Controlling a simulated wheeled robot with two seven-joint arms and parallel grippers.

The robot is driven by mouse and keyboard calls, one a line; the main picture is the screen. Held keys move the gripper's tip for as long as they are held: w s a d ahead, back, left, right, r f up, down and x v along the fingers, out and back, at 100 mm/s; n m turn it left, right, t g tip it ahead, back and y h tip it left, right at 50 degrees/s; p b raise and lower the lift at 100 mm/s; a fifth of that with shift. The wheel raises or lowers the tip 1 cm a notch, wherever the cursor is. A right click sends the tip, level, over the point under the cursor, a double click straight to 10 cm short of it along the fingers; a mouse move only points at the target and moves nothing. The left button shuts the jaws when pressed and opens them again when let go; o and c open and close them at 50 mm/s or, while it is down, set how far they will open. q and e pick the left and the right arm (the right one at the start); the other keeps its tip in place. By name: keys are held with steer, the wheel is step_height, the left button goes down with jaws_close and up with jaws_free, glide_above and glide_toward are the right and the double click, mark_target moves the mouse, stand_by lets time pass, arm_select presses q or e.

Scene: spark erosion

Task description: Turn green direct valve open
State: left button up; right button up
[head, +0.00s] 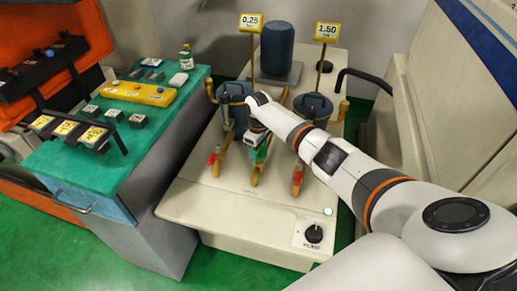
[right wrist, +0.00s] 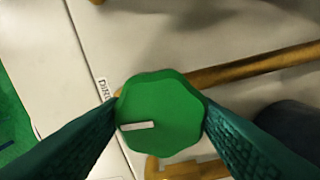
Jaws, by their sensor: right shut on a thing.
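The green direct valve is a scalloped green knob (right wrist: 160,115) with a white pointer mark, seen from above in the right wrist view. The white mark lies nearly level in that picture, on the knob's left part. My right gripper (right wrist: 158,118) has a dark finger on each side of the knob, both touching its rim. In the head view my right gripper (head: 257,150) points down over the pipes on the pale bench, and it hides most of the knob. My left gripper is not in view.
Two red-handled valves (head: 213,158) (head: 297,178) sit on brass pipes at either side. Blue filter housings (head: 313,106) and signs reading 0.25 (head: 251,22) and 1.50 (head: 327,32) stand behind. A black knob (head: 314,233) is at the bench's front. A teal-topped cabinet (head: 95,168) stands left.

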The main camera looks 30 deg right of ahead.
mark_target(259, 150)
steer(key=n, duration=0.3)
steer(key=shift+n, duration=2)
steer(key=shift+w, duration=0.1)
steer(key=o, duration=1)
steer(key=shift+r, duration=0.15)
step_height(259, 150, up, 12)
steer(key=b, duration=0.1)
